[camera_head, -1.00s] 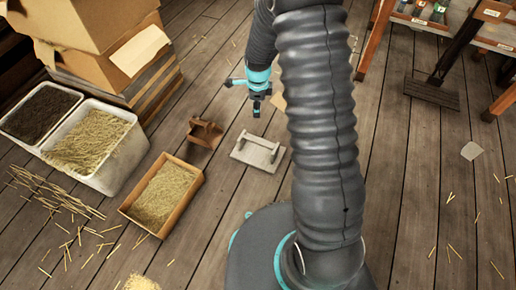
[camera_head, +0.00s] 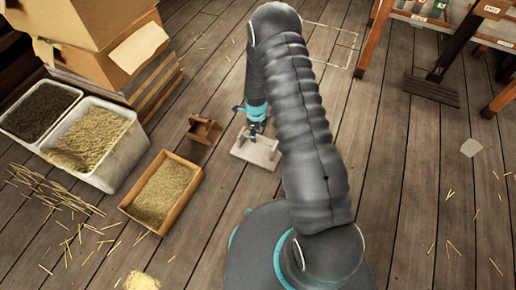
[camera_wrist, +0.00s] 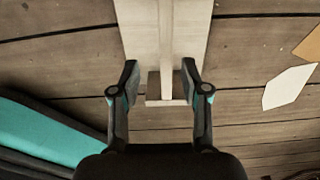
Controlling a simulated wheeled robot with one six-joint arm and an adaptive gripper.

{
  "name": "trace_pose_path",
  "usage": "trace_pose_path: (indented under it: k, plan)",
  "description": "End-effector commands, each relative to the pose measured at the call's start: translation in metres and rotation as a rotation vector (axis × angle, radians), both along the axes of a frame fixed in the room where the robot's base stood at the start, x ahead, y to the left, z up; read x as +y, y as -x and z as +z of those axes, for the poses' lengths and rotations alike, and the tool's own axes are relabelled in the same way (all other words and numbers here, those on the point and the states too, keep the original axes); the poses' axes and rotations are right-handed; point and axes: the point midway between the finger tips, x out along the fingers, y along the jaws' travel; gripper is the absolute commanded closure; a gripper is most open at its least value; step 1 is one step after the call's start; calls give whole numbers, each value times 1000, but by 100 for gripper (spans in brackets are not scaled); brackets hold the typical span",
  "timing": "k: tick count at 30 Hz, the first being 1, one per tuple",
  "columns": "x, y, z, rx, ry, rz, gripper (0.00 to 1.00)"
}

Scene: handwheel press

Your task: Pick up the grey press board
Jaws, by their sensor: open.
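The grey press board (camera_head: 262,160), a pale flat board with a raised handle bar, lies on the plank floor left of my arm in the head view. My gripper (camera_head: 253,133) is over its far side, hiding part of the handle. In the wrist view the board (camera_wrist: 138,25) runs up out of the top edge, and its narrow bar lies between my two spread fingers (camera_wrist: 160,82). The fingers are open, one on each side of the bar, with visible gaps. I cannot tell how far above the floor the fingertips are.
A brown wooden piece (camera_head: 204,130) stands just left of the board. A straw-filled wooden box (camera_head: 190,199) is nearer, with white bins (camera_head: 115,165) and cardboard boxes (camera_head: 95,25) further left.

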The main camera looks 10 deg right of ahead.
Motion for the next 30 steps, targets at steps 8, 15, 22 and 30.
trace_pose_path:
  k: [8, 15, 22, 30]
  plan:
    - [-4, -1, -21, 1, -1, 0, 54]
    - [-9, -3, -52, 1, 1, 0, 54]
    - [-9, -3, -58, -2, 1, 0, 54]
    - [-9, -3, -58, -1, 2, 0, 92]
